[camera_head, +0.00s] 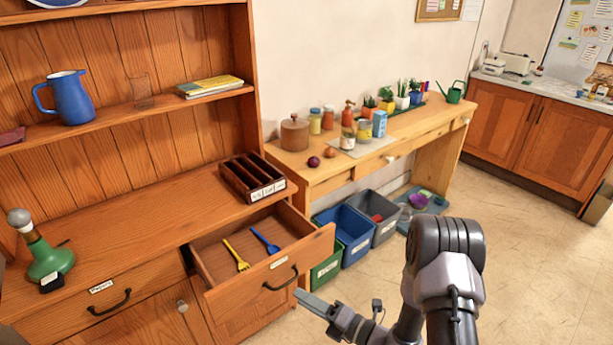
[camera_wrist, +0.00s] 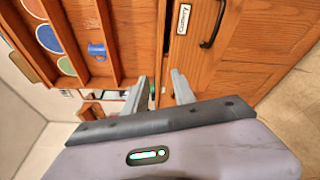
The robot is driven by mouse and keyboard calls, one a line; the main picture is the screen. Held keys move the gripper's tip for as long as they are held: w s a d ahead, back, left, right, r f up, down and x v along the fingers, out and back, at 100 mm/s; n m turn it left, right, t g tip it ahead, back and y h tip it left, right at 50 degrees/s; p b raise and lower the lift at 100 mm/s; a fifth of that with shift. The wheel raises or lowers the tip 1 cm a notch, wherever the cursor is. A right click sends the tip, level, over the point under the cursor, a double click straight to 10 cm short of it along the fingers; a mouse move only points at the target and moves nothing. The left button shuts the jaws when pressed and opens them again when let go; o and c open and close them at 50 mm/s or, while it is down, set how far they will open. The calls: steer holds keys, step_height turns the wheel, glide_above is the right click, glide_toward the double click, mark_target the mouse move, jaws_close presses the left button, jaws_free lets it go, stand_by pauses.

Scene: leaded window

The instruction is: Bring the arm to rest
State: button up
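My gripper (camera_head: 306,297) shows in the head view in front of the dresser, below and to the right of the pulled-out drawer (camera_head: 320,245). In the wrist view my gripper (camera_wrist: 158,88) has its two fingers apart, with nothing held between them. My arm rises at the lower right of the head view. A yellow fork (camera_head: 237,256) and a blue utensil (camera_head: 265,240) lie inside the open drawer. The drawer's dark handle (camera_head: 281,279) is close to the fingers in the picture; the exact gap cannot be told.
A dark divided box (camera_head: 250,180) stands on the dresser top, above the drawer. Green, blue (camera_head: 345,232) and grey (camera_head: 372,220) bins stand beneath the wooden bench (camera_head: 400,150), which bears jars and plants. The tiled floor (camera_head: 530,270) at the right is clear.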

steer(key=s+a+r+n+g+h, duration=0.1)
steer(key=s+a+r+n+g, duration=0.2)
steer(key=s+r+n+g, duration=0.5)
steer(key=s+a+r+n+g, duration=0.25)
steer(key=s+r+n, duration=0.35)
steer(key=r+n, duration=0.5)
steer(key=s+d+r+n+t+h, duration=0.3)
steer(key=s+d+n+h, duration=0.1)
steer(key=d+n, duration=0.3)
steer(key=s+d+r+n+t+h, duration=0.3)
steer(key=s+d+n+h, duration=0.2)
steer(key=d+n+h, duration=0.2)
steer(key=n, duration=0.2)
steer(key=shift+s+d+r+n, duration=0.15)
steer(key=shift+d+r+n, duration=0.05)
steer(key=shift+r+n, duration=0.2)
